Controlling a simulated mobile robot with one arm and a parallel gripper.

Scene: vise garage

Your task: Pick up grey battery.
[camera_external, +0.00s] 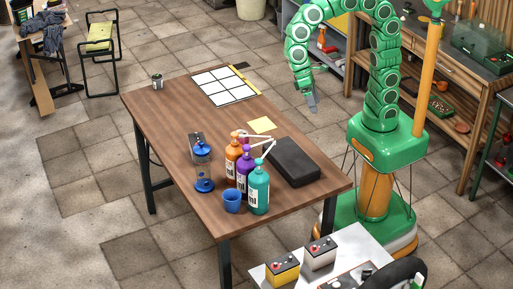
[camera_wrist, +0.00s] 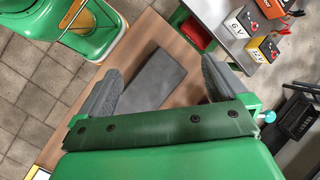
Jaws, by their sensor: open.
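The grey battery (camera_external: 320,254) stands on a light grey bench (camera_external: 345,238) at the bottom right of the external view, beside a yellow battery (camera_external: 282,271). In the wrist view the grey battery (camera_wrist: 236,27), marked 6V, is at the upper right, left of the yellow battery (camera_wrist: 264,49). My gripper (camera_external: 312,104) points down beyond the far right side of the wooden table, well away from the battery. In the wrist view my gripper (camera_wrist: 162,68) has its fingers wide apart and holds nothing.
The wooden table (camera_external: 165,115) carries a black case (camera_external: 293,161), orange, purple and teal bottles, a blue cup (camera_external: 232,201) and a white grid sheet (camera_external: 225,86). A wheel (camera_external: 395,276) and other gear lie near the batteries. A workbench and shelves stand at the right.

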